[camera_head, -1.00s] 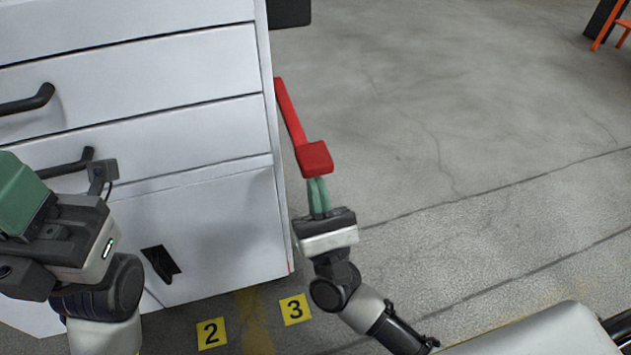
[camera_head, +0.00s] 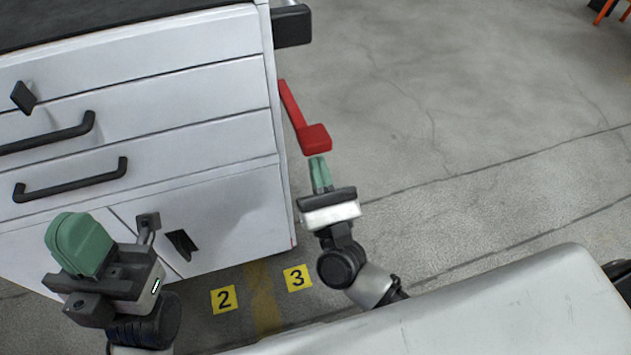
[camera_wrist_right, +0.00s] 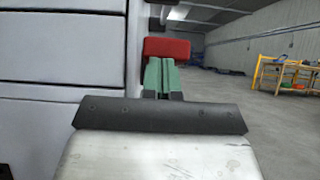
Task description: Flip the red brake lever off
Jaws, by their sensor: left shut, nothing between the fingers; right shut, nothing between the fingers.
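The red brake lever (camera_head: 303,122) is on the right side of the white drawer cabinet (camera_head: 228,215). It slopes down to a thick block-like end. My right gripper (camera_head: 317,160) is shut and empty, its green fingertips just below the lever's block end. In the right wrist view the red block (camera_wrist_right: 167,47) shows just beyond the shut fingertips (camera_wrist_right: 158,62); I cannot tell if they touch it. My left gripper (camera_head: 78,240) is shut and empty in front of the cabinet's lower left.
The cabinet has black handles (camera_head: 70,180) on its front and a dark block (camera_head: 291,26) at its upper right corner. Yellow floor markers 2 (camera_head: 224,299) and 3 (camera_head: 297,278) lie in front. Open concrete floor (camera_head: 450,120) is to the right. An orange and yellow rack (camera_wrist_right: 285,75) stands farther off.

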